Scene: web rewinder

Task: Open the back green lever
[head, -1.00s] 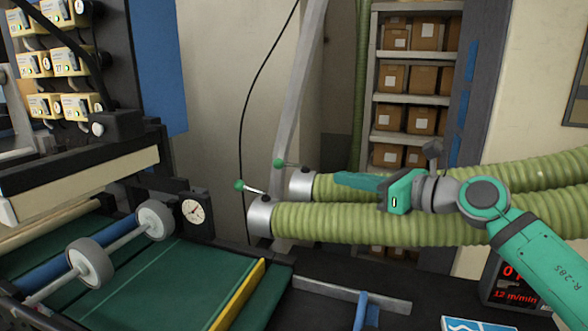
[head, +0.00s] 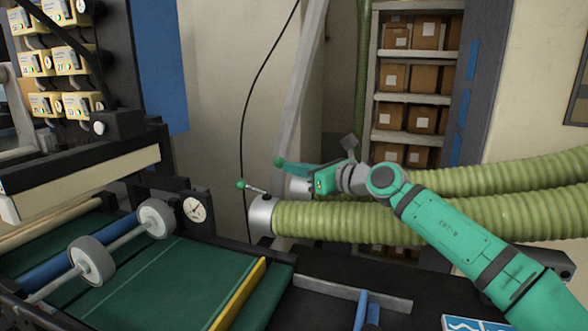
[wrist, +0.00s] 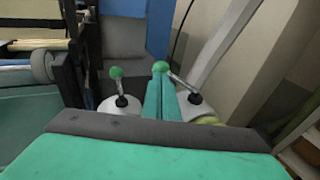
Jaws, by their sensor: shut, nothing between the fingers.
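The back green lever has a green knob (head: 279,161); its collar (head: 298,187) sits on the end of the rear hose. In the wrist view its knob (wrist: 160,67) is just beyond my fingertips, and its rod slopes down right to a pale collar. My gripper (head: 289,167) is shut and empty, its fingers (wrist: 160,82) pointing at this knob. I cannot tell whether they touch it. The fingers hide part of the rod in the head view. The front green lever (head: 240,184) stands on the nearer hose's collar, and left of my fingers in the wrist view (wrist: 116,72).
Two ribbed green hoses (head: 370,221) run right, beneath and beside my arm. The rewinder with green belt (head: 165,280) and dial gauge (head: 195,209) is at left. A grey diagonal post (head: 300,90) rises behind the levers. Shelves of boxes (head: 407,110) stand behind.

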